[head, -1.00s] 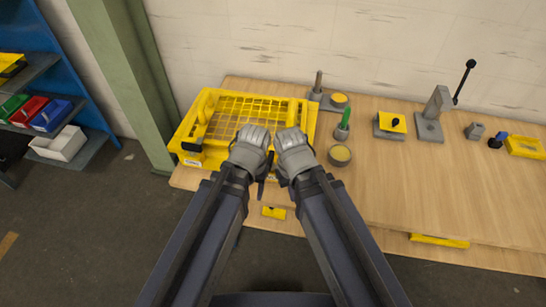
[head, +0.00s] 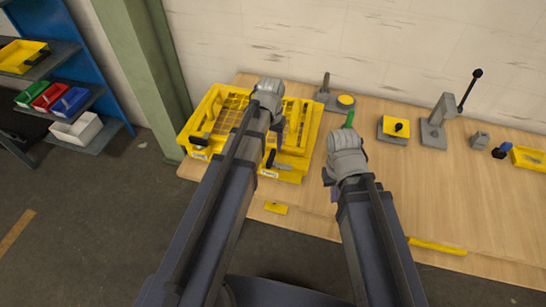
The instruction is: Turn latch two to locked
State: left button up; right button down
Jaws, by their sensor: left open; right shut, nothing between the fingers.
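A yellow guard with a mesh top (head: 222,104) sits at the left end of the bench. Two black latch handles show on its front side: a left one (head: 200,139) and a right one (head: 270,159), each above a small white label too small to read. I cannot tell which is latch two. My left gripper (head: 269,88) is over the far part of the guard, open; its fingertips are mostly hidden. My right gripper (head: 346,145) is shut and empty, right of the guard and apart from it. My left forearm hides part of the mesh and front side.
A green-handled tool (head: 349,119) stands just behind my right gripper. The bench front right (head: 450,200) is clear.

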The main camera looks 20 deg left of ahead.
aim_at(271, 156)
pick_arm(q)
notch_tip(271, 156, down, 7)
jog(key=b, duration=0.6)
jog(key=shift+r, duration=0.1)
jog(key=shift+c, duration=0.2)
grip_shut()
